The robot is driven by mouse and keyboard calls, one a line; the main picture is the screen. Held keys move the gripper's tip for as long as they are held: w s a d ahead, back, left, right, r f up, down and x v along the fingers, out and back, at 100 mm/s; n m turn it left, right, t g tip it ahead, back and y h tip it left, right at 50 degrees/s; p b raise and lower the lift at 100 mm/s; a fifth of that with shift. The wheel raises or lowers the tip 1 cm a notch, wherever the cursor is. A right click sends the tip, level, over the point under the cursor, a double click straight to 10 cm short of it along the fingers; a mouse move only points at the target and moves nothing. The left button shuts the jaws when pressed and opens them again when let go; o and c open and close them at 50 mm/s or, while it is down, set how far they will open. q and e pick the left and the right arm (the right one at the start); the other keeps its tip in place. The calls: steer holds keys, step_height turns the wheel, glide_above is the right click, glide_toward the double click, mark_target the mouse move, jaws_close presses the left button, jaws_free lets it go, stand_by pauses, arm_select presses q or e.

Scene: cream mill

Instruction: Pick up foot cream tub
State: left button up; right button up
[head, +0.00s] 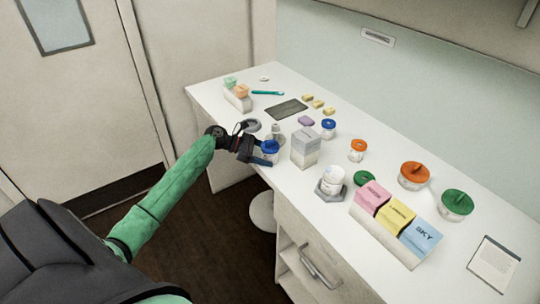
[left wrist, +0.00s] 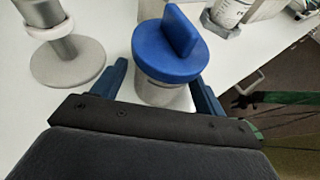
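A tub with a blue lid (head: 269,146) stands at the desk's near edge. I cannot read a label on it. In the left wrist view the blue lid (left wrist: 168,50) has a raised fin, and a pale body shows below it. My left gripper (left wrist: 158,92) is open, with one blue finger on each side of this tub. The head view shows the same gripper (head: 260,155) at the tub. My right gripper (left wrist: 250,99) seems to be the small dark shape at the end of a green arm; its fingers are unclear.
On the desk (head: 290,95) a grey-white box (head: 306,148) stands just right of the tub. Other lidded tubs are blue (head: 328,128), orange (head: 413,175) and green (head: 456,204). A grey round stand (left wrist: 68,60) is close left of the gripper. Coloured boxes (head: 397,215) sit nearer right.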

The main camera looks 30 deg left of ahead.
arm_select(q)
steer(key=c, duration=1.1)
arm_select(e)
steer(key=shift+d, duration=0.15)
arm_select(q)
steer(key=shift+r, duration=0.1)
steer(key=shift+r, duration=0.25)
step_height(320, 180, up, 9)
steer(key=b, duration=0.3)
steer(key=shift+r, duration=0.2)
arm_select(e)
step_height(320, 180, up, 7)
steer(key=w+a, duration=0.2)
steer(key=shift+w+a, duration=0.25)
steer(key=shift+a, duration=0.15)
steer(key=shift+f, duration=0.15)
